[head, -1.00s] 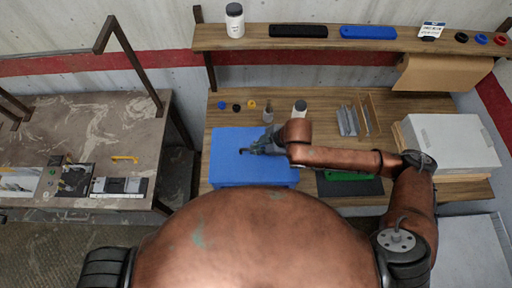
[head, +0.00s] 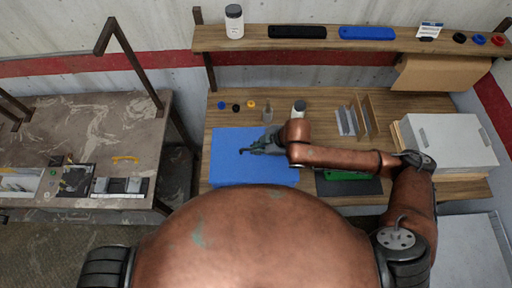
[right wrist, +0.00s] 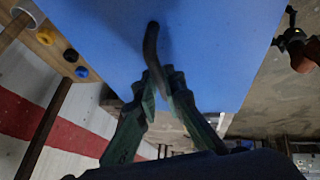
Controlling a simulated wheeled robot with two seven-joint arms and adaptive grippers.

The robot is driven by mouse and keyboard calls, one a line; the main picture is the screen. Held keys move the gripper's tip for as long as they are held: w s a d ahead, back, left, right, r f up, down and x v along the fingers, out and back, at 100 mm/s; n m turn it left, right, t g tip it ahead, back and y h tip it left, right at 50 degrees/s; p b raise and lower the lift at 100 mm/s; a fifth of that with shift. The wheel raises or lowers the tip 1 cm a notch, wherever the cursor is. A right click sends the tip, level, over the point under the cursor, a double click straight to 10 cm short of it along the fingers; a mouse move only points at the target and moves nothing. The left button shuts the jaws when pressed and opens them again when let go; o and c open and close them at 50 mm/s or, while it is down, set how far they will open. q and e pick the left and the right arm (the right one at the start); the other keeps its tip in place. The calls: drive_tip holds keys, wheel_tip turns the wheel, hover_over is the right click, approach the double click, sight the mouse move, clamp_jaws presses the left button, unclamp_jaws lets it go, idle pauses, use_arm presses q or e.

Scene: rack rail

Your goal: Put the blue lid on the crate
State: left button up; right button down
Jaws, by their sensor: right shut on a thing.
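The blue lid (head: 228,170) is a wide flat blue panel at the front left of the wooden bench in the head view. Its underside edge and whatever lies beneath are hidden, so I cannot tell whether it rests on the crate. My right gripper (head: 246,152) is over the lid's middle. In the right wrist view the gripper (right wrist: 158,78) is shut on the lid's dark handle (right wrist: 152,42), with the blue lid (right wrist: 215,45) filling the space beyond the fingers. No separate crate is clearly visible. My left gripper is out of view.
A white box (head: 450,142) stands at the right of the bench. A green item on a dark mat (head: 372,187) lies under my right arm. Bottles, small caps and upright dividers (head: 350,120) stand behind. A shelf (head: 380,45) runs above. A stone-topped table (head: 90,130) is at left.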

drive_tip(key=shift+f, duration=0.5)
idle(0.6)
drive_tip(key=c, duration=2)
unclamp_jaws()
drive_tip(key=shift+o, duration=0.2)
drive_tip(key=v, duration=1.2)
